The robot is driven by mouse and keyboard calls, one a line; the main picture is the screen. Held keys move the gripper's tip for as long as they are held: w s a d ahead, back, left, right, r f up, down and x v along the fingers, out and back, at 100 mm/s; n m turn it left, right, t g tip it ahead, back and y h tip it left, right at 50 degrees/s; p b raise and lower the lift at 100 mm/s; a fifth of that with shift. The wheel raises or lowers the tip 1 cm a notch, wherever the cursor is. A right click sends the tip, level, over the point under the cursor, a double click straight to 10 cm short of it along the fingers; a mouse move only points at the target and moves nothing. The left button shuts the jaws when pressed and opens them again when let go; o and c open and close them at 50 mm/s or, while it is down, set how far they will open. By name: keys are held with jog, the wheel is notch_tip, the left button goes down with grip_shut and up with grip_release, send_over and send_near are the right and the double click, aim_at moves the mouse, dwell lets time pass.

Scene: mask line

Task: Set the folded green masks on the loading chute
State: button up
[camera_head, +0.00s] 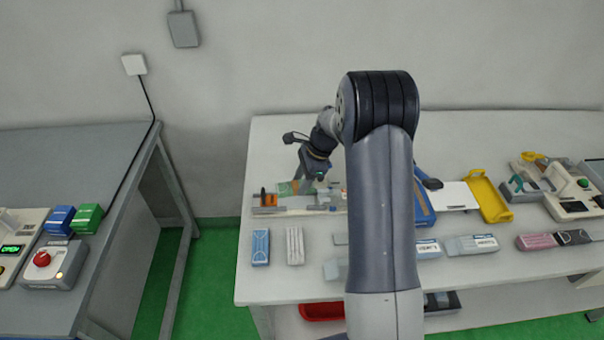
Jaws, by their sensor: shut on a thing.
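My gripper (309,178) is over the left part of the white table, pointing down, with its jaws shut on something. Pale green folded masks (285,188) show just left of and between the fingers, low over the loading chute (268,210). The fingers partly hide them, and I cannot tell whether they touch the chute. The chute is a grey low fixture with an orange and black part at its left end. My arm hides what lies to its right.
A blue pack (260,247) and a white-grey pack (295,245) lie in front of the chute. Several labelled packs, a blue tray (424,209) and a yellow tray (489,197) are to the right. A grey bench (75,165) stands left, across a gap.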

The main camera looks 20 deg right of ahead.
aim_at(297, 201)
jog(key=shift+w+d+r+m+t, duration=0.15)
jog(key=shift+w+m, duration=0.1)
jog(key=shift+m, duration=0.2)
jog(key=shift+w+d+m+t, duration=0.15)
jog(key=shift+w+m, duration=0.1)
jog(key=shift+m, duration=0.2)
jog(key=shift+f+b, duration=2.4)
jog(key=shift+f, duration=1.05)
jog(key=shift+f, duration=0.15)
jog(key=o, duration=1.1)
jog(key=shift+r+p, duration=0.8)
jog(key=shift+r, duration=0.25)
